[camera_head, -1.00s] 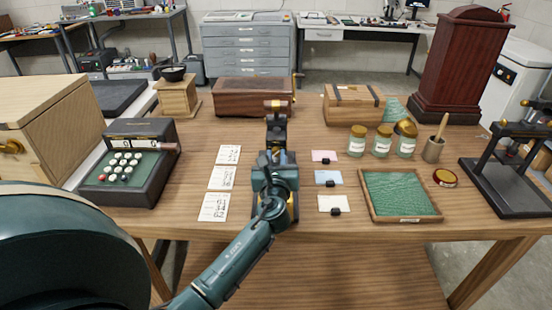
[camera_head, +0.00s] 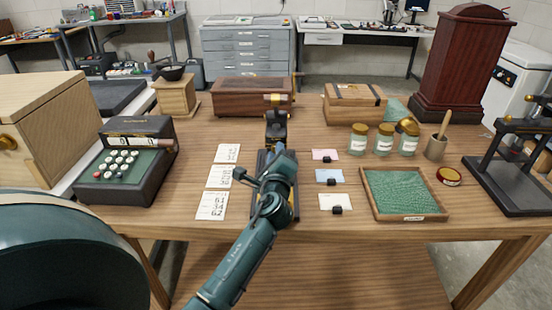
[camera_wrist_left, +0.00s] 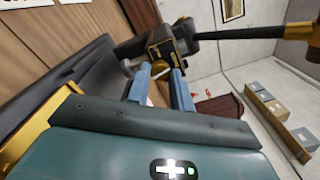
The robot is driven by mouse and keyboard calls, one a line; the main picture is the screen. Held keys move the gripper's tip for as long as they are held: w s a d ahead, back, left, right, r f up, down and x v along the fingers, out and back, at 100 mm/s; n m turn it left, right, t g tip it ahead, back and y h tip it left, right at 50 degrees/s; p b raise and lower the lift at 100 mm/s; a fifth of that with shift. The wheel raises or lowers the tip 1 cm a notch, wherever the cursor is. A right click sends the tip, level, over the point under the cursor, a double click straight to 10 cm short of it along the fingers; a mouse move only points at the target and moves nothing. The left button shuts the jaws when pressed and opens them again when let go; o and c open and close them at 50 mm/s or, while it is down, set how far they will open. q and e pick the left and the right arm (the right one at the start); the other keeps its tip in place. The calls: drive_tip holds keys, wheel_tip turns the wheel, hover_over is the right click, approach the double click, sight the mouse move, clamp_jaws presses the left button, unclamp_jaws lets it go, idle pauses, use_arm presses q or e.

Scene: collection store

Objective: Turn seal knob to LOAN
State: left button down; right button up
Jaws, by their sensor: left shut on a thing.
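The seal press (camera_head: 276,127) stands in the middle of the table, black with brass-yellow parts and a bar at its top. My left arm covers most of its front and base. My left gripper (camera_head: 278,160) is at the front of the press, its fingers mostly hidden by my own wrist. In the left wrist view, the two blue fingers of the left gripper (camera_wrist_left: 160,80) are shut on a black-and-yellow part (camera_wrist_left: 160,50) of the press, which seems to be the seal knob. Its markings cannot be read. My right gripper is not in view.
Paper cards (camera_head: 219,178) lie left of the press and small coloured cards (camera_head: 328,177) with black clips lie right. A green-lined tray (camera_head: 405,218), jars (camera_head: 383,140) and a keypad machine (camera_head: 125,165) stand farther out. A dark wooden box (camera_head: 250,97) is behind.

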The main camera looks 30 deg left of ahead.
use_arm(q)
drive_tip(key=n+b, duration=0.1)
drive_tip(key=n, duration=0.2)
drive_tip(key=shift+f, duration=0.1)
drive_tip(key=n+b, duration=0.1)
drive_tip(key=n, duration=0.2)
drive_tip(key=shift+n, duration=0.6)
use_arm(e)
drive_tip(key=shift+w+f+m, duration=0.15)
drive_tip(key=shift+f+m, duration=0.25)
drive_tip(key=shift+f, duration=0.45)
use_arm(q)
drive_tip(key=c, duration=1.2)
unclamp_jaws()
drive_tip(key=shift+c, duration=0.2)
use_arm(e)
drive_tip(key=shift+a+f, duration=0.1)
use_arm(q)
drive_tip(key=shift+s, duration=0.1)
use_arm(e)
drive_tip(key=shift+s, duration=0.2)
